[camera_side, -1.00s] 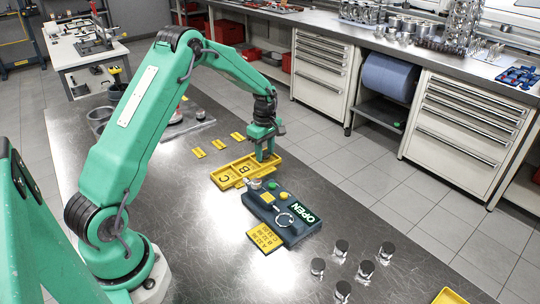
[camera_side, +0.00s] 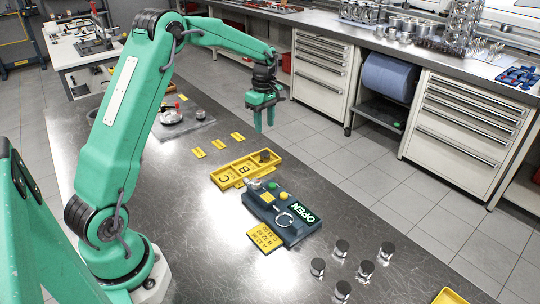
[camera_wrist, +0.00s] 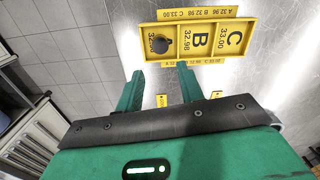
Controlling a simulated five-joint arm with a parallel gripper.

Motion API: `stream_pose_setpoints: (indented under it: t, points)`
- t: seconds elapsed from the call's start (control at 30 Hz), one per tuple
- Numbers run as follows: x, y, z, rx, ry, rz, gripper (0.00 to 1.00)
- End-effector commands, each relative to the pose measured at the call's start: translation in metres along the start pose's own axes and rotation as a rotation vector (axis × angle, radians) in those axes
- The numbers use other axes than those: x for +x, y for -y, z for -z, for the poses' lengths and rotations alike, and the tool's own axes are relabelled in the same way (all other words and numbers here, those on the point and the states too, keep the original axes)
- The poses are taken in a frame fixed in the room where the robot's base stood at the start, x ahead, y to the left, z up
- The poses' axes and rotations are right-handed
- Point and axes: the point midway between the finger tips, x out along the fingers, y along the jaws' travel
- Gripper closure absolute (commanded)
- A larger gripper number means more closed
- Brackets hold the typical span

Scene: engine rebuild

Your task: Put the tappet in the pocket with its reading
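The yellow tray (camera_side: 236,183) has three pockets; it also shows in the wrist view (camera_wrist: 150,57). Its B (camera_wrist: 199,40) and C (camera_wrist: 234,40) pockets are empty. A dark round tappet (camera_wrist: 160,44) sits in the end pocket beyond B, covering part of its marking; the side view shows it too (camera_side: 265,157). My gripper (camera_side: 265,127) is raised above and beyond the tray, apart from it. Its fingers (camera_wrist: 160,88) are spread with nothing between them. The dark gauge (camera_side: 275,217) shows OPEN on its display (camera_side: 302,212).
A yellow reading card (camera_side: 264,238) lies in front of the gauge. Several metal tappets (camera_side: 341,249) stand at the bench's near right. Small yellow plates (camera_side: 218,143) lie behind the tray. A grey plate with a round part (camera_side: 171,116) lies farther back. The bench's right edge is close to the tray.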

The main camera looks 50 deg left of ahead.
Motion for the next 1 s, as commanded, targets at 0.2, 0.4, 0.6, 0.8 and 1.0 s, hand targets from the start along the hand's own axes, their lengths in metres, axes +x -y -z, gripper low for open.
stream_pose_setpoints:
  t: [0.2,0.4,0.6,0.8,1.0]
  points:
    - [-0.014,0.0,0.0,0.0,0.0,0.0,0.62]
    - [-0.015,0.0,0.0,0.0,0.0,0.001,0.62]
    - [-0.015,0.0,0.0,0.0,0.0,0.001,0.62]
    - [-0.015,0.0,0.0,0.001,0.0,0.001,0.62]
    - [-0.025,0.005,-0.006,0.044,-0.003,-0.013,0.62]
